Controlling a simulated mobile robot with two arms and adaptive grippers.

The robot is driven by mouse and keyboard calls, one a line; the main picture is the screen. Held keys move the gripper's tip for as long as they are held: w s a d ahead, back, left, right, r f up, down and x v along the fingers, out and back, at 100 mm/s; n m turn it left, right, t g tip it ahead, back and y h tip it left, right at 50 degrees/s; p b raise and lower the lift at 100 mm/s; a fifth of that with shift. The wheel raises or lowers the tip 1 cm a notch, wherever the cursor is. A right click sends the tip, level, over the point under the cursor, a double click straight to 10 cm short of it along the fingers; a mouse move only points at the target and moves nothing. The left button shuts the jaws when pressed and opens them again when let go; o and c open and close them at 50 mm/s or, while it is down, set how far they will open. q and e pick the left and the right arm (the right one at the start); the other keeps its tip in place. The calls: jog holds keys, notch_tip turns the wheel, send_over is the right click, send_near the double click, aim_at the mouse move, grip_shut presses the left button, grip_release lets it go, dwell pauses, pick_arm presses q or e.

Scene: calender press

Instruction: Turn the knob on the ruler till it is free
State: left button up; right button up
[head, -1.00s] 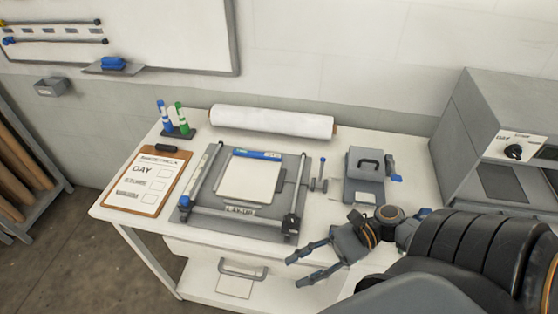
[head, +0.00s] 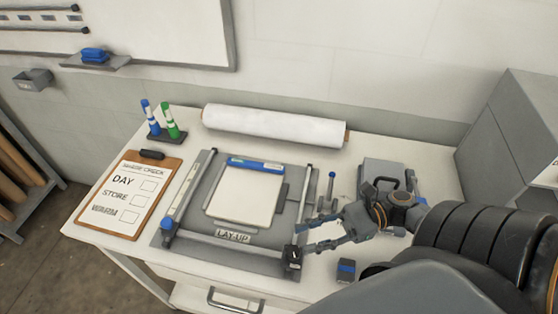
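The ruler (head: 232,246) is a grey bar across the front of the grey lay-up board (head: 270,222). A small dark block with the knob (head: 292,257) sits at its right end, on the board's front right corner. My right gripper (head: 304,238) comes in from the right with its two fingers apart and nothing between them. Its fingertips are just above and beside the knob block in the picture; I cannot tell whether they touch it. A white sheet (head: 243,197) with a blue strip lies on the board. My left gripper is not in view.
A clipboard (head: 150,170) lies left of the board. Blue and green markers (head: 170,120) stand behind it. A white roll (head: 270,126) lies at the back. A small dark blue-topped block (head: 346,270) is right of the knob. A grey device (head: 385,175) stands behind my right gripper.

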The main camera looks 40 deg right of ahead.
aim_at(285, 252)
notch_tip(285, 252, down, 4)
jog(key=b, duration=0.2)
jog(key=shift+s+a+r+b, duration=0.1)
jog(key=shift+r+b, duration=0.15)
jog(key=shift+b, duration=0.15)
jog(key=shift+f+b, duration=0.75)
jog(key=shift+f, duration=0.05)
jog(key=shift+w+a, duration=0.1)
jog(key=shift+w, duration=0.1)
jog(key=p+x, duration=0.2)
jog(key=x, duration=0.4)
jog(key=shift+r, duration=0.2)
jog(key=shift+w+a+f, duration=0.1)
jog(key=shift+a, duration=0.45)
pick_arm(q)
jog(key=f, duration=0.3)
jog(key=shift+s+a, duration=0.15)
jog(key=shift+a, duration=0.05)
pick_arm(e)
jog(key=c, duration=0.7)
grip_shut()
